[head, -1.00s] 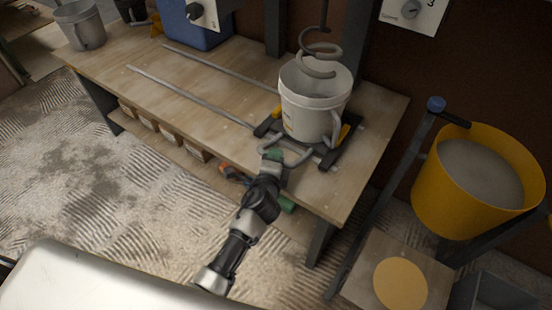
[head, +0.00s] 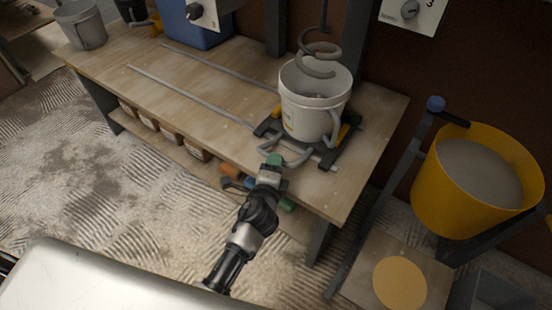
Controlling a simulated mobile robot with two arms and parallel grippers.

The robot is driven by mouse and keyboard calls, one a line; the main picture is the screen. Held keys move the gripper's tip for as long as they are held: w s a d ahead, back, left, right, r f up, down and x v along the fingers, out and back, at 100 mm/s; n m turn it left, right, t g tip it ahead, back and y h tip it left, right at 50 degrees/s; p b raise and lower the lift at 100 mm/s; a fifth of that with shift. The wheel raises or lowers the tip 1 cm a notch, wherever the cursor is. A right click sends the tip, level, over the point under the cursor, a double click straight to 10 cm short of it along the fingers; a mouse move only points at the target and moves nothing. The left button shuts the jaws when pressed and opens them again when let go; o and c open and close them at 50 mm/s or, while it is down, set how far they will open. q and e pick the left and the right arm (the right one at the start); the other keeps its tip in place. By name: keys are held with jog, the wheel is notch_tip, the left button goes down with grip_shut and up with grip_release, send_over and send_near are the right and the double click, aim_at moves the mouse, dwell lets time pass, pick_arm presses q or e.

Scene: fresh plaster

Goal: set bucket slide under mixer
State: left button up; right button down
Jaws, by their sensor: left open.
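A white bucket (head: 309,112) stands upright on a dark slide (head: 342,148) at the right end of the workbench. The slide has yellow side pieces and a grey loop handle (head: 287,156) at its front. The mixer's spiral paddle (head: 319,60) hangs over the bucket, its lower end at about the bucket's mouth. Two metal rails (head: 192,94) run left along the bench from the slide. My left gripper (head: 273,163) is open at the front edge of the bench, close to the handle; I cannot tell whether they touch. My right gripper is not in view.
A yellow tub (head: 474,190) of grey material stands on a frame at the right. A grey bucket (head: 82,25) and a blue container (head: 197,27) are at the bench's far left and back. A low shelf holds several small items. The bench middle is clear.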

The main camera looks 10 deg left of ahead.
pick_arm(q)
jog(key=s+r, duration=0.1)
jog(key=s, duration=0.6)
jog(key=shift+s+d+r, duration=0.15)
jog(key=shift+s+d, duration=0.05)
jog(key=shift+d, duration=0.05)
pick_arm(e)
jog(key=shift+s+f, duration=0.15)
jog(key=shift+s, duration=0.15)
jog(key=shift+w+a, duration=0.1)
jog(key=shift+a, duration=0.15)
